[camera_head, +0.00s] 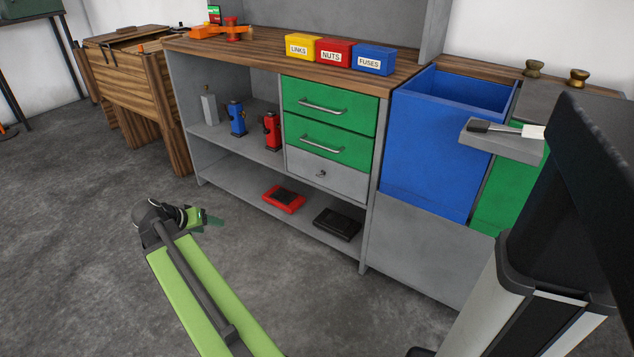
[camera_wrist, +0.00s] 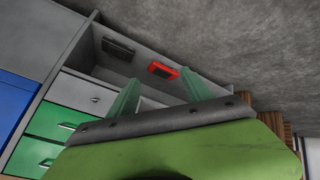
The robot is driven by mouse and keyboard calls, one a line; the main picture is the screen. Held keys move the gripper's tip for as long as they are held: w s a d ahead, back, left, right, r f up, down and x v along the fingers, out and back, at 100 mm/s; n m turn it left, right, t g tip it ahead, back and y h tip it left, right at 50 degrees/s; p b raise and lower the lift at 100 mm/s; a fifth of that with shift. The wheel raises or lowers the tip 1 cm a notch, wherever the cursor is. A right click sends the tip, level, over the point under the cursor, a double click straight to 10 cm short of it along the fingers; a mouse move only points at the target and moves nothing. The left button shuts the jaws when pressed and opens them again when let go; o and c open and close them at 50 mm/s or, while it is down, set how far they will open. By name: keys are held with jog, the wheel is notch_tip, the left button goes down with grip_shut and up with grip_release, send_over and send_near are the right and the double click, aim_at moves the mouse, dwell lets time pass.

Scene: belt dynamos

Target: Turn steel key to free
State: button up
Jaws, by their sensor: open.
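A small steel key (camera_head: 321,174) sits at the front of the grey drawer (camera_head: 345,181), under two green drawers. It is too small to tell which way it is turned. It also shows in the wrist view (camera_wrist: 95,99) on the grey drawer front (camera_wrist: 82,92). My gripper (camera_head: 214,222) is out over the floor, in front of the bench and to the left of the key, well apart from it. In the wrist view its two green fingers (camera_wrist: 160,82) stand wide apart with nothing between them.
The lower shelf holds a red case (camera_head: 284,199) and a black case (camera_head: 338,224). A blue dynamo (camera_head: 237,118) and a red dynamo (camera_head: 271,131) stand on the shelf above. A blue bin (camera_head: 428,150) is right of the drawers. The floor before the bench is clear.

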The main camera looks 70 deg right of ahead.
jog(key=s+d+r+m+g+h, duration=0.1)
jog(key=s+d+m, duration=0.15)
jog(key=d, duration=0.25)
jog(key=s+d+m+g+h, duration=0.1)
jog(key=s+d, duration=0.3)
jog(key=d, duration=0.2)
jog(key=m+g+h+b, duration=0.2)
jog(key=m, duration=0.1)
send_near(320, 174)
jog(key=b+x, duration=0.6)
jog(key=x, duration=0.2)
jog(key=shift+h, duration=0.3)
